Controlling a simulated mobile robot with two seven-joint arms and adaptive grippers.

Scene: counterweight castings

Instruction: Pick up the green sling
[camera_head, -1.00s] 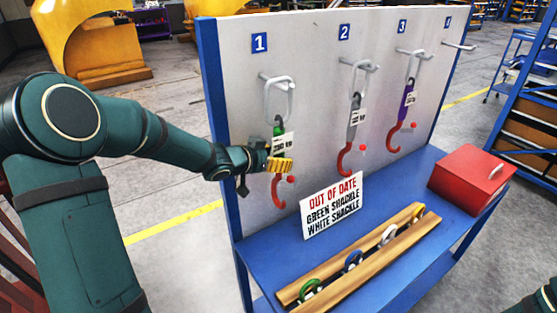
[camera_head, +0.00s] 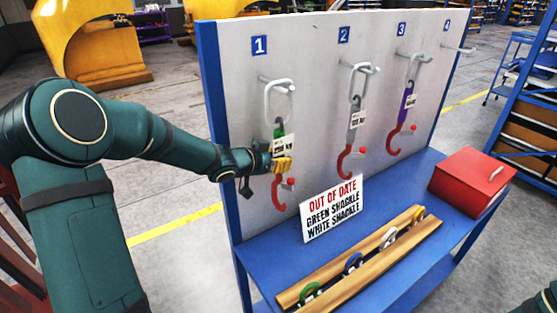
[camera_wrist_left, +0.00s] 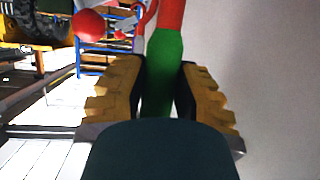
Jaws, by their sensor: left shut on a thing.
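The green sling (camera_head: 279,131) hangs at position 1 on the white board, with a metal link above, a white weight tag over it and a red hook (camera_head: 279,197) below. My left gripper (camera_head: 283,164) is shut on the sling just above the red hook. The left wrist view shows the green sling (camera_wrist_left: 166,68) between the two yellow ridged fingers (camera_wrist_left: 160,95). The sling's part between the fingers is mostly hidden in the head view. My right gripper is not in view.
A grey sling (camera_head: 352,128) and a purple sling (camera_head: 407,102) hang at positions 2 and 3. An out-of-date sign (camera_head: 332,208) stands on the blue bench, beside a wooden rack (camera_head: 345,272) of shackles. A red box (camera_head: 472,180) sits at the right.

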